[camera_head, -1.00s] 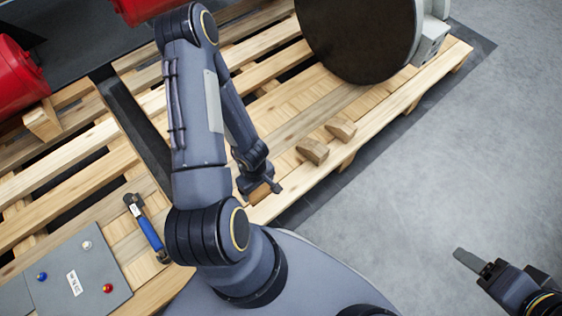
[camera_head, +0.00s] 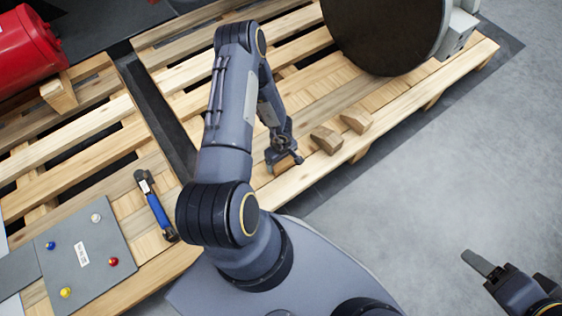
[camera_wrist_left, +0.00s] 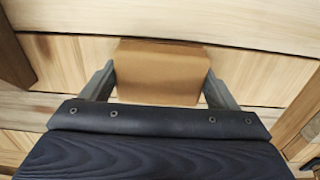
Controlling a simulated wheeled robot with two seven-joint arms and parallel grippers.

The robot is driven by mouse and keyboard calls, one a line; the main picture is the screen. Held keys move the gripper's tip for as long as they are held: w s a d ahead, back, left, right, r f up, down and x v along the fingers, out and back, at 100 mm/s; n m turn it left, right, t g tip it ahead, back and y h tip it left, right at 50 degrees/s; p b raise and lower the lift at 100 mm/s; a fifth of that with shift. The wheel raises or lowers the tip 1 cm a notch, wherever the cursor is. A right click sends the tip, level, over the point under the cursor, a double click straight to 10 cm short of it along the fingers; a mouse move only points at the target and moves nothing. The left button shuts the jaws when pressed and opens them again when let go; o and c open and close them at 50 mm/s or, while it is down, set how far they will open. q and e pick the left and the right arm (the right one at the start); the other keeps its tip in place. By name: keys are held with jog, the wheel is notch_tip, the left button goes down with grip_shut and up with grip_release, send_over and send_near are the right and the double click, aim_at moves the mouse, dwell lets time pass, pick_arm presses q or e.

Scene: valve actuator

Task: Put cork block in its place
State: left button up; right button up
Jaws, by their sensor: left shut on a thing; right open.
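My left gripper (camera_head: 283,157) is shut on a brown cork-coloured block (camera_head: 285,165), low over the near edge of the wooden pallet. In the left wrist view the block (camera_wrist_left: 160,72) sits between the two fingers (camera_wrist_left: 160,88), with pallet boards behind it. I cannot tell whether the block touches the boards. Two similar brown wedge-shaped blocks, a nearer one (camera_head: 327,139) and a farther one (camera_head: 357,119), lie on the pallet to the right of this gripper. My right gripper (camera_head: 480,264) is open and empty over the grey floor at lower right.
The pallet (camera_head: 300,178) carries a large dark disc (camera_head: 385,30) at the back. A second pallet at left holds a blue-handled tool (camera_head: 157,212), a grey panel with coloured knobs (camera_head: 90,250) and a red cylinder (camera_head: 25,45). The floor at right is clear.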

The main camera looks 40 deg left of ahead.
pick_arm(q)
jog(key=o, duration=0.9)
jog(key=w+r+m+t+p, duration=0.1)
jog(key=w+r+t+p, duration=0.3)
jog(key=r, duration=1)
jog(key=w+r+m+t+p, duration=0.1)
jog(key=w+r+p, duration=0.3)
jog(key=r, duration=1)
jog(key=d+r+m+t+h+b, duration=0.1)
jog(key=d+r+m+h, duration=0.15)
jog(key=r, duration=0.55)
jog(key=d+r+m+t+h, duration=0.15)
jog(key=d+r, duration=0.25)
jog(key=r, duration=0.4)
jog(key=s+d+r+m+h, duration=0.1)
jog(key=s+d+r+m, duration=0.35)
jog(key=s+r, duration=0.4)
jog(key=s, duration=0.4)
jog(key=s+m+g, duration=0.1)
jog(key=s, duration=0.4)
jog(key=s+m+g+y, duration=0.1)
jog(key=s, duration=0.4)
jog(key=shift+s+d+f+m, duration=0.15)
jog(key=shift+s+d+m, duration=0.1)
jog(key=shift+d, duration=0.05)
